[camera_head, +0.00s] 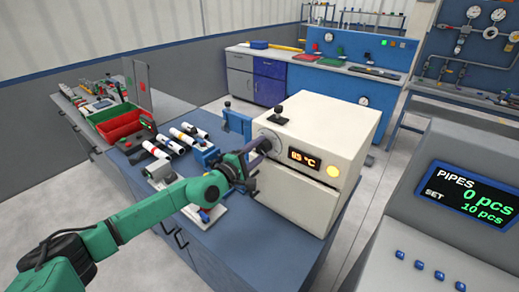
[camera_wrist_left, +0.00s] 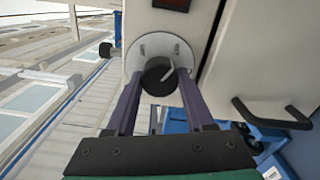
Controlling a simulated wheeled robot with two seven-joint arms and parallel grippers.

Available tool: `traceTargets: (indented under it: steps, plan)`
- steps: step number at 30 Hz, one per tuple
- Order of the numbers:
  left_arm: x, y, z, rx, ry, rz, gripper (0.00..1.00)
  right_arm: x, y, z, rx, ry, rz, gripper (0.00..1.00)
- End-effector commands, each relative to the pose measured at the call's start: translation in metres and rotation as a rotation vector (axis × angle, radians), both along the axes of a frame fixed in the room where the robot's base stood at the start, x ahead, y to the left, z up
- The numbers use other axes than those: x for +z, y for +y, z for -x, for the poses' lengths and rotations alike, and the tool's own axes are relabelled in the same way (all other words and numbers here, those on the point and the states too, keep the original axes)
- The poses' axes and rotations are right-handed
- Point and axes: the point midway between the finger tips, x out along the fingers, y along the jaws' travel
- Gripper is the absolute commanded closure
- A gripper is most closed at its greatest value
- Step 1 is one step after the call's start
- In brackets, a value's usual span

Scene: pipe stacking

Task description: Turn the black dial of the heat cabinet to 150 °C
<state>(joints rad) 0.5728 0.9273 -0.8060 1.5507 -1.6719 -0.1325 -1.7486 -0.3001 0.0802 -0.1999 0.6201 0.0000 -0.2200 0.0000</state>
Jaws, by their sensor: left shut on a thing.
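The cream heat cabinet (camera_head: 318,118) stands on the blue-grey bench. Its orange display (camera_head: 304,160) appears to read 85 °C, though the second digit is hard to make out. The black dial (camera_wrist_left: 159,76) sits on a round pale plate (camera_wrist_left: 137,62) on the cabinet's front; a light pointer line shows on it. My left gripper (camera_head: 265,147) reaches the dial from the front left. In the left wrist view its two dark fingers (camera_wrist_left: 160,88) lie on either side of the dial, shut on it. My right gripper is not in view.
A round yellow light (camera_head: 333,171) is right of the display. Several pipes (camera_head: 183,137) and red and green bins (camera_head: 117,123) are left of the cabinet. A grey console (camera_head: 440,215) reading 0 pcs stands at right.

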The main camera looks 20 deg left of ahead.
Motion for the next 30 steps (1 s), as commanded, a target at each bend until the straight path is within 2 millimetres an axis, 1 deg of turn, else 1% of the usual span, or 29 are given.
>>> traceTargets:
  steps: [1,7,8,9,10,18,22,23,26,30]
  plan:
    - [-0.003,0.000,0.001,-0.001,0.004,-0.006,1.00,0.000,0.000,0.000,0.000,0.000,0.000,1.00]
    - [-0.003,0.000,0.001,-0.001,0.004,-0.006,1.00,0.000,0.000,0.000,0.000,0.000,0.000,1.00]
    - [-0.003,0.000,0.001,-0.001,0.004,-0.006,0.35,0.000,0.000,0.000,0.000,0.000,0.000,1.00]
    - [-0.003,0.000,0.001,-0.001,0.003,-0.006,0.20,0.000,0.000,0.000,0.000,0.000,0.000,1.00]
    - [-0.002,0.000,0.000,-0.001,0.003,-0.006,0.17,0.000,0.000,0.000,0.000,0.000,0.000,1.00]
    - [-0.001,0.000,0.000,0.000,0.001,-0.003,0.17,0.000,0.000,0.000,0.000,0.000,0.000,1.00]
    - [-0.002,0.004,0.008,0.000,0.003,-0.004,0.17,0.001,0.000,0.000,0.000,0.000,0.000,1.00]
    - [-0.001,0.006,0.012,0.000,0.003,-0.004,0.17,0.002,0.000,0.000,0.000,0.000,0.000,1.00]
    - [-0.002,0.012,0.031,-0.002,0.006,-0.007,0.17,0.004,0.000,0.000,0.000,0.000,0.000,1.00]
    - [-0.006,0.028,0.067,0.000,0.005,-0.012,0.17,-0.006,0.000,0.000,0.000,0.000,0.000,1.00]
